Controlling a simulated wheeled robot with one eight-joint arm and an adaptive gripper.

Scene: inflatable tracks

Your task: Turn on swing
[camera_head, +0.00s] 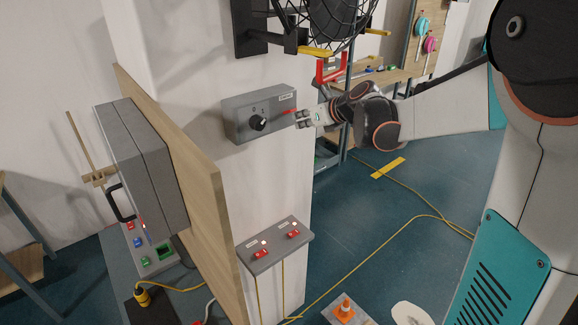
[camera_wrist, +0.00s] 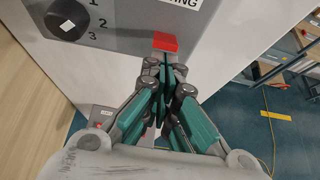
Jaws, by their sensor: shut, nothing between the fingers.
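A grey control box (camera_head: 258,112) is mounted on the white wall in the head view. It has a black round knob (camera_head: 257,123) on its front. In the wrist view the knob (camera_wrist: 68,18) sits at upper left beside the numbers 1, 2 and 3. A label on the box is only partly readable. A small red piece (camera_wrist: 165,42) shows at the box's lower edge, just beyond my fingertips; it also shows in the head view (camera_head: 289,111). My gripper (camera_wrist: 163,68) is shut and empty, close to the red piece. I cannot tell whether they touch.
A shelf with red switches (camera_head: 275,247) juts out below the box. A wooden panel (camera_head: 190,170) stands to the left, with a grey case (camera_head: 140,165) on it. A black wire cage (camera_head: 340,20) hangs above. Yellow cables (camera_head: 400,230) lie on the blue floor.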

